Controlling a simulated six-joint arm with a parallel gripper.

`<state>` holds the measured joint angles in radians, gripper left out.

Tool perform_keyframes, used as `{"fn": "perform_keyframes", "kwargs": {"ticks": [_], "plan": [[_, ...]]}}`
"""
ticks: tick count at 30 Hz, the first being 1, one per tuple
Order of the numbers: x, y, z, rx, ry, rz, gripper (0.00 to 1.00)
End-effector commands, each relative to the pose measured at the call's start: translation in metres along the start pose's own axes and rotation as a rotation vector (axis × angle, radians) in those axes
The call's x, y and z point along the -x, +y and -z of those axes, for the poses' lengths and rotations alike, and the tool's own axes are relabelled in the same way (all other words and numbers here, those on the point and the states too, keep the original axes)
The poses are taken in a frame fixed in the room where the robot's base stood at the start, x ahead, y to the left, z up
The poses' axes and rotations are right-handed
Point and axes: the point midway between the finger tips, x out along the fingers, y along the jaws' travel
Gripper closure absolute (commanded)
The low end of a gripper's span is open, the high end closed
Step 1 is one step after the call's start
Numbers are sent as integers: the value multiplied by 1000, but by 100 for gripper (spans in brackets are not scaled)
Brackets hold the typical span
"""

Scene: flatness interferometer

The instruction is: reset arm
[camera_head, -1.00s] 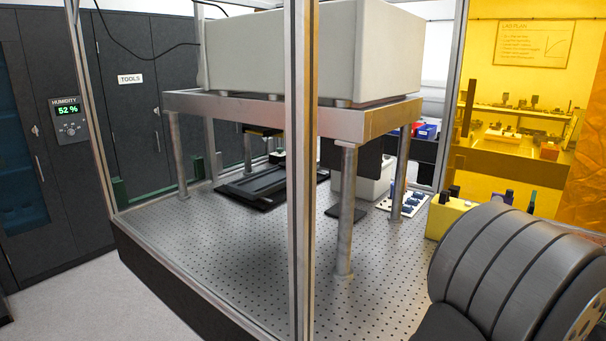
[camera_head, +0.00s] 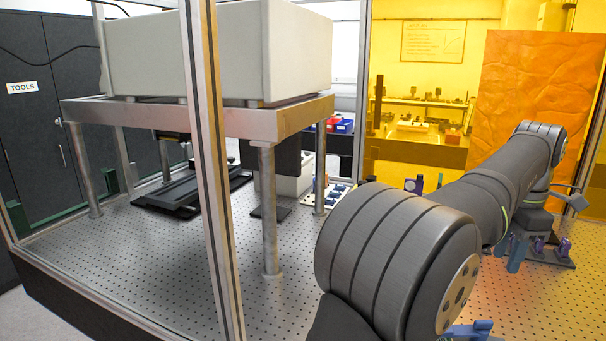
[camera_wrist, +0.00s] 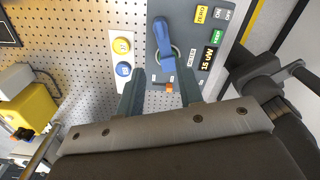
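My gripper (camera_wrist: 160,88) shows in the wrist view with its two grey-green fingers spread apart and nothing held between them. Beyond the fingertips is a grey control panel (camera_wrist: 190,60) with a blue lever (camera_wrist: 166,42) and a small orange piece (camera_wrist: 169,87). I cannot tell the distance between the fingers and the panel. In the head view my arm reaches from the lower middle to the right, and its gripper end is not clear there.
A white strip with a yellow button (camera_wrist: 121,46) and a blue button (camera_wrist: 123,69) lies beside the panel. A yellow block (camera_wrist: 25,110) is at left.

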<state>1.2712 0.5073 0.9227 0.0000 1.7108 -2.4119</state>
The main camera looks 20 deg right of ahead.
Motion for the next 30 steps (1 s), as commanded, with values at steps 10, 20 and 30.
{"fn": "perform_keyframes", "kwargs": {"ticks": [10, 20, 30], "plan": [[-35, 0, 0, 0, 3, 3, 66], [-101, 0, 0, -1, 3, 3, 66], [-168, -1, 0, -7, 3, 2, 66]]}}
